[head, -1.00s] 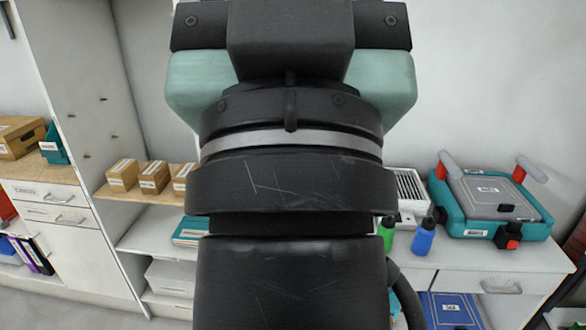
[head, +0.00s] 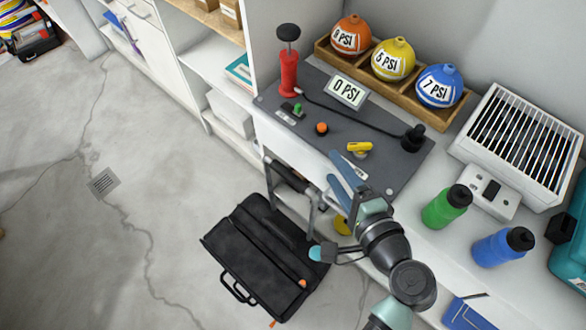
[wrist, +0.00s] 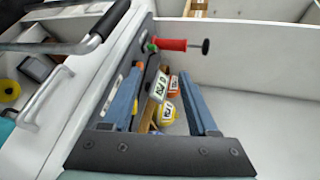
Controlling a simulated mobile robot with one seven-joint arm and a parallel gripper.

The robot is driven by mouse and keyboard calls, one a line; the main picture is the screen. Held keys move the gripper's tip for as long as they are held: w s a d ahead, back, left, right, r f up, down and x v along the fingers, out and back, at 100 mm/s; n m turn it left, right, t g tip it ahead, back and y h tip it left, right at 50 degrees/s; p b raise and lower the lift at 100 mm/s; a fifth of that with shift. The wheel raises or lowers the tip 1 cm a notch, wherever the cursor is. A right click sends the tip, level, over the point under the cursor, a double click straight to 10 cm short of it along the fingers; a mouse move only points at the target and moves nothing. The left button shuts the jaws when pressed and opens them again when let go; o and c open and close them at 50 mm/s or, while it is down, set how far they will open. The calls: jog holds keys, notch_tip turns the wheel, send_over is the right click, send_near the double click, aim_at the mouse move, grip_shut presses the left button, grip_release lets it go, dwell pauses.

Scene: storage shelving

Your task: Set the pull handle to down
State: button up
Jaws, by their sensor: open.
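The black case (head: 262,258) lies on the floor in front of the bench in the head view. Its pull handle (head: 288,178) stands extended, with a dark grip on silver bars close to the bench front. In the wrist view the dark grip of the pull handle (wrist: 111,20) shows at upper left, outside the fingers. My gripper (head: 333,167) is open, with blue fingers apart, to the right of the pull handle and near the bench's front edge. In the wrist view my gripper (wrist: 162,73) has nothing held between its fingers. The bars' lower ends are partly hidden.
On the bench, a grey board (head: 330,110) carries a red pump (head: 289,75) and a 0 PSI sign (head: 346,91). Labelled balls sit in a wooden tray (head: 445,112).

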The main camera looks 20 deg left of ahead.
aim_at(296, 184)
jog(key=s+f+m+y+b, duration=0.1)
jog(key=s+f+m+y, duration=0.1)
jog(key=s+f+m, duration=0.4)
jog(key=w+a+f+n, duration=0.1)
jog(key=w+a, duration=0.1)
jog(key=a, duration=0.1)
jog(key=w+a+f, duration=0.1)
jog(key=w+a, duration=0.1)
jog(key=a, duration=0.1)
jog(key=w+a+f+n, duration=0.1)
jog(key=w+a+f, duration=0.1)
jog(key=w+a, duration=0.1)
jog(key=shift+a+n+g+b, duration=0.3)
jog(key=shift+a+g+b, duration=0.05)
jog(key=shift+a+g, duration=0.1)
grip_shut()
dwell(0.7)
